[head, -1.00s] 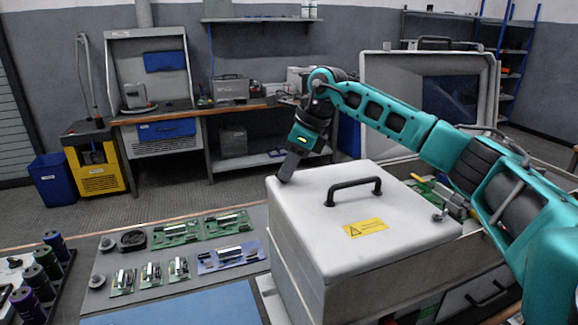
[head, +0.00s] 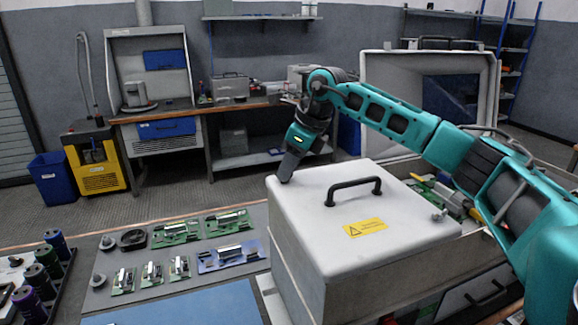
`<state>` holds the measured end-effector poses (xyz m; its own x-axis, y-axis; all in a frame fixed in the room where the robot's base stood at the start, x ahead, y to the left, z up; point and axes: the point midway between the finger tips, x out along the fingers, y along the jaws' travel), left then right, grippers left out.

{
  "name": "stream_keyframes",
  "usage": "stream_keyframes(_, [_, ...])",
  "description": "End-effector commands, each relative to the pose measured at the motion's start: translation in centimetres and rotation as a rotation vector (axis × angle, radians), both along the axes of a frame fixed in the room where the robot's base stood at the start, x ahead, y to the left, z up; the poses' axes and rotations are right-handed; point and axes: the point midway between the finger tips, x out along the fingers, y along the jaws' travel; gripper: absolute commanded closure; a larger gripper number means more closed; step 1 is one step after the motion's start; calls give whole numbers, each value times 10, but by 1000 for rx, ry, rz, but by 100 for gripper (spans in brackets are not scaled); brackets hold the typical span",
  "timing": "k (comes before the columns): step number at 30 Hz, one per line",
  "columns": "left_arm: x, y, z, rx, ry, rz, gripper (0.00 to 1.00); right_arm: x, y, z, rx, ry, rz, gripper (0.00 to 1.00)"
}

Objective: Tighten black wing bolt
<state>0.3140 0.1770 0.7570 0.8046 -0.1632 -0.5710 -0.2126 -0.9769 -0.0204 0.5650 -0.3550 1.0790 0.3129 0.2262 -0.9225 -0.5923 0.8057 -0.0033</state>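My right gripper (head: 289,168) points down at the far left corner of the light grey box lid (head: 390,212), its fingertips at the lid's surface. The fingers are seen from the side, so I cannot tell how far apart they are. No black wing bolt can be made out; whatever is at that corner is hidden by the fingers. A grey metal wing bolt (head: 438,216) stands at the lid's right corner. My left gripper is not in view.
The lid has a black handle (head: 353,188) and a yellow warning label (head: 365,228). Left of the box, a grey mat (head: 185,292) holds several green circuit boards (head: 176,233) and a blue board (head: 231,256). A rack of dark cylinders (head: 45,268) is at far left.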

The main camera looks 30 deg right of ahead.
Motion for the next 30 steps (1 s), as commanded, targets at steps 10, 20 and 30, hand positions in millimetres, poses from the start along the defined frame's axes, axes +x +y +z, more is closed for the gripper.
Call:
stream_keyframes(10, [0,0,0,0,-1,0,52,-1,1,-1,1,4,3,52])
stream_keyframes(20, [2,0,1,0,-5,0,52,-9,-6,26,-1,0,2,52])
stream_keyframes(30, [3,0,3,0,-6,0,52,-31,-22,94,1,-1,2,52])
